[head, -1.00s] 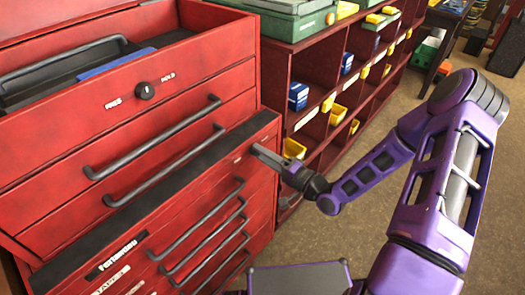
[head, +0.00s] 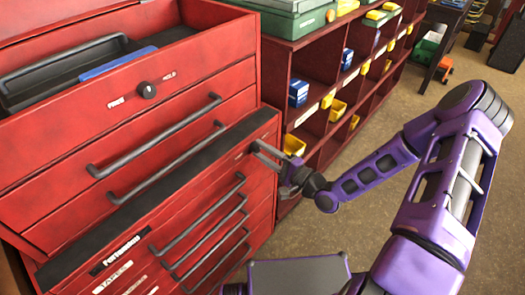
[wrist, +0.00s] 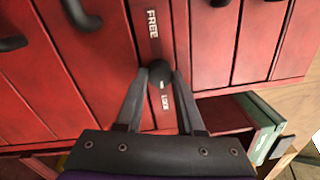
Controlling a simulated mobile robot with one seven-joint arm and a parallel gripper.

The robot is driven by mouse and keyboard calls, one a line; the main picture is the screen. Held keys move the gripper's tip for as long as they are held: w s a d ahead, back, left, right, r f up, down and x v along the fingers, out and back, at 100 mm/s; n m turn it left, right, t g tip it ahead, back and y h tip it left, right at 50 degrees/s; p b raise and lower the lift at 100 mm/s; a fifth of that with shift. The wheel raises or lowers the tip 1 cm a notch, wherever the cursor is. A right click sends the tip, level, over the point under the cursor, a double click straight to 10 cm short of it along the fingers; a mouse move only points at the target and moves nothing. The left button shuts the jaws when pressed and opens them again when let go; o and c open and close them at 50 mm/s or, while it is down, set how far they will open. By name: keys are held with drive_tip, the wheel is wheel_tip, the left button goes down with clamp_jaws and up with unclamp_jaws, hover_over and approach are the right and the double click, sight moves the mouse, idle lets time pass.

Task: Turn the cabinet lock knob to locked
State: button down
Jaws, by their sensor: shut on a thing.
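The lock knob (wrist: 159,73) is a small dark round knob on a red cabinet front. In the wrist view it sits between a FREE label (wrist: 153,24) and a LOCK label (wrist: 164,101), with a small light mark on its LOCK side. In the head view the knob (head: 254,147) shows at the upper right of the lower cabinet. My gripper (wrist: 160,76) has its fingertips on either side of the knob, shut on it. In the head view my gripper (head: 255,151) reaches the cabinet from the right. The fingertips hide the knob's sides.
A second dark knob (head: 147,90), marked HOLD on its right, is on the upper red cabinet. Long drawer handles (head: 155,140) stick out nearby. A red shelf (head: 300,125) with yellow and blue bins stands behind. Brown floor is open to the right.

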drive_tip(key=c, duration=0.5)
unclamp_jaws()
drive_tip(key=v, duration=1.7)
drive_tip(key=shift+s+d+r, duration=0.1)
drive_tip(key=shift+s+d, duration=0.05)
drive_tip(key=shift+d, duration=0.05)
